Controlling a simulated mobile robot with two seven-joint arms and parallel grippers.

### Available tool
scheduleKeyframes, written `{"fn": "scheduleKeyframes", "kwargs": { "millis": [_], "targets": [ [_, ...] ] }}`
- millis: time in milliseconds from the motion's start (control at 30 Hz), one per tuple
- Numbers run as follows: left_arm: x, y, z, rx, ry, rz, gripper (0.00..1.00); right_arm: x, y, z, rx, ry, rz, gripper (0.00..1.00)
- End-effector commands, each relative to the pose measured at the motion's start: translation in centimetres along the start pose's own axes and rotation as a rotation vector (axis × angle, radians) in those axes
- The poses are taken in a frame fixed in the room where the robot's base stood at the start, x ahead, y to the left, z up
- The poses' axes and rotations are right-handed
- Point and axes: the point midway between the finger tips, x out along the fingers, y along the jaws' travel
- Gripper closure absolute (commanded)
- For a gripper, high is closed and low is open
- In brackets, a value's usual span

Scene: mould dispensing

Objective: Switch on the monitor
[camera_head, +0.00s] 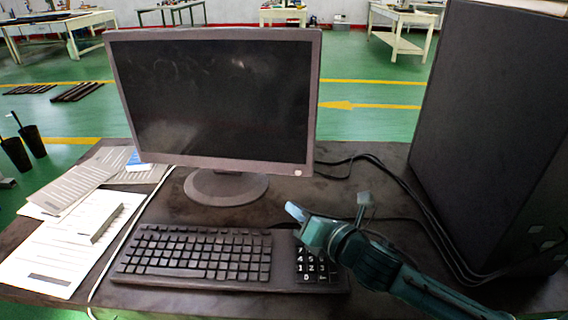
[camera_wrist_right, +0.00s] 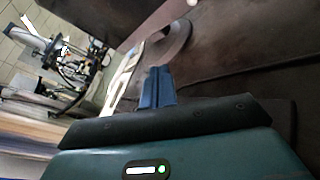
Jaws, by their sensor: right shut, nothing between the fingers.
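The monitor (camera_head: 212,100) stands at the back of the desk with a dark screen and grey frame. A small pale button (camera_head: 298,173) shows at the lower right of its frame. Its round base (camera_head: 226,190) rests on the desk, and a round grey base also shows in the right wrist view (camera_wrist_right: 168,48). My right gripper (camera_head: 294,210) is shut and empty, over the right part of the keyboard, below and in front of the button and apart from it. Its blue fingers are together in the right wrist view (camera_wrist_right: 158,84). My left gripper is not in view.
The black keyboard (camera_head: 200,256) lies in front of the monitor, its number pad partly hidden by my right arm. Papers (camera_head: 65,245) cover the desk's left side. A large dark case (camera_head: 490,130) stands at the right. Cables (camera_head: 415,200) run beside it.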

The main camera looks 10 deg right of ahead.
Motion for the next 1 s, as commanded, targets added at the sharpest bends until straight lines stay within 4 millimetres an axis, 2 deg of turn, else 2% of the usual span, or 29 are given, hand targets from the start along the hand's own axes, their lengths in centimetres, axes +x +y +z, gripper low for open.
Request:
{"fn": "scheduleKeyframes", "kwargs": {
  "millis": [533, 1000],
  "targets": [
    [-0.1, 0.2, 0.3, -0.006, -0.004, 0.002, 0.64, 0.3, -0.2, 0.2, 0.003, 0.000, 0.000, 1.00],
    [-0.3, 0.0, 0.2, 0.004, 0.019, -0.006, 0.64, 4.5, -3.2, 3.4, 0.000, -0.002, 0.000, 1.00]
  ]
}}
